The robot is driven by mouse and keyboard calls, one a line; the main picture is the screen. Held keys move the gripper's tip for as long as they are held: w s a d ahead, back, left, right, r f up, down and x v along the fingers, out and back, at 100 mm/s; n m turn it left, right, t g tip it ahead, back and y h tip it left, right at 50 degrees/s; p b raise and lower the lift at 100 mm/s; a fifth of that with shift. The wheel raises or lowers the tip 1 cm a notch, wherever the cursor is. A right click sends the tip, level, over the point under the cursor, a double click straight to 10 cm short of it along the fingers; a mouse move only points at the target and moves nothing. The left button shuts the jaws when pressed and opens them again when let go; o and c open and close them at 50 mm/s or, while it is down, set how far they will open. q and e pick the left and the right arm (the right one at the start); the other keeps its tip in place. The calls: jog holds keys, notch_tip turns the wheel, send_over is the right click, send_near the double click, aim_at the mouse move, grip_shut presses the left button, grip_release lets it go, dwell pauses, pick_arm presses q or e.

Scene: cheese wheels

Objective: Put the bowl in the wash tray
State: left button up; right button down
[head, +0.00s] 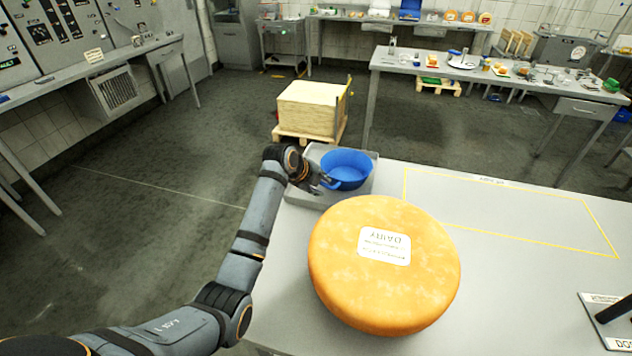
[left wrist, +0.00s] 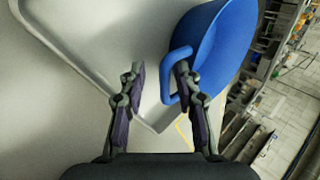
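The blue bowl (head: 347,166) is within the outline of the grey wash tray (head: 312,199), at its right part, in the head view. It looks upright there. The bowl (left wrist: 222,50) and tray rim (left wrist: 72,62) also show in the left wrist view. The bowl hides part of the rim, and I cannot tell whether its base rests fully on the tray floor. My left gripper (head: 328,182) is at the bowl's left side by its handle. In the left wrist view its fingers (left wrist: 160,84) are apart, the right one overlapping the blue handle (left wrist: 170,72). My right gripper is not in view.
A large orange cheese wheel (head: 384,265) with a white label stands on the table (head: 480,300), just in front of the tray. A yellow-outlined area (head: 510,220) to the right is empty. A pale block on a pallet (head: 312,108) stands on the floor beyond.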

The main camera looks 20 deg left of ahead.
pick_arm(q)
jog(key=v, duration=1.1)
jog(key=shift+r+b, duration=0.15)
jog(key=shift+b, duration=0.25)
jog(key=shift+s, duration=0.15)
